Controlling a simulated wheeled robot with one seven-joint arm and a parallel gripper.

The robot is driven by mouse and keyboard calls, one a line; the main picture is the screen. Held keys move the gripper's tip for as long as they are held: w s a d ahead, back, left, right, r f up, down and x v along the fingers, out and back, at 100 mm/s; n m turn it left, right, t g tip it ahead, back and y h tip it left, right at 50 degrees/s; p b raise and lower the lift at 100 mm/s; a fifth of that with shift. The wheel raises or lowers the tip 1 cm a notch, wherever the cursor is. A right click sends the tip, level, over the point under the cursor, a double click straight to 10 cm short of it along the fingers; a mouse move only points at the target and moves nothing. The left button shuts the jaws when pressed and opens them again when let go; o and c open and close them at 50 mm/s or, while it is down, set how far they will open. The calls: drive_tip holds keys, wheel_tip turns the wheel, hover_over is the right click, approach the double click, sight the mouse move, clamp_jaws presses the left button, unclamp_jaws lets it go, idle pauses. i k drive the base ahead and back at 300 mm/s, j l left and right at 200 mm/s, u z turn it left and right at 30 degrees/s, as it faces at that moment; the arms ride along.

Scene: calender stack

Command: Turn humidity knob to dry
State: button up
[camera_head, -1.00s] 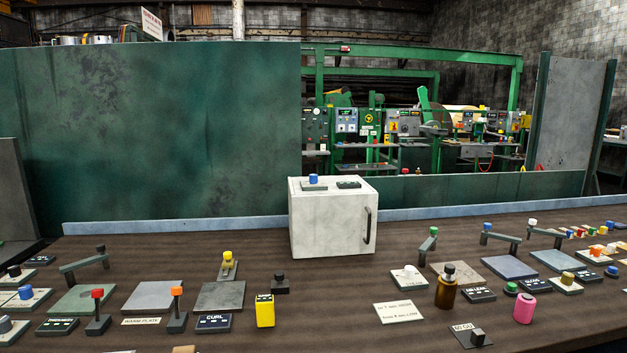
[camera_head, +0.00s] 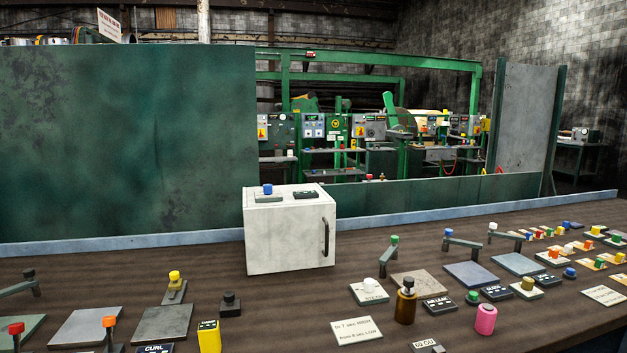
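No knob in view has a label that I can read as humidity. A white box (camera_head: 288,238) with a dark handle stands on the brown bench, and a blue knob (camera_head: 267,190) on a small plate sits on its top beside a dark display (camera_head: 306,195). A white knob (camera_head: 369,286) sits on a plate that seems to read STEAM, right of the box. A tan knob (camera_head: 528,283) sits on another plate further right. The setting of these knobs is too small to tell. My gripper is not in view.
The bench (camera_head: 270,310) is crowded. A yellow bottle (camera_head: 209,337), brown bottle (camera_head: 405,305) and pink bottle (camera_head: 486,319) stand near the front. A lettered card (camera_head: 356,330) lies between them. Several small coloured knobs line the far right. A green wall (camera_head: 130,140) stands behind.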

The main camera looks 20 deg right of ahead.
sight(268, 187)
drive_tip(key=i+j+z, duration=0.1)
drive_tip(key=z, duration=0.3)
drive_tip(key=j+z, duration=0.35)
drive_tip(key=i+j+z, duration=0.1)
drive_tip(key=z, duration=0.3)
drive_tip(key=j+z, duration=0.4)
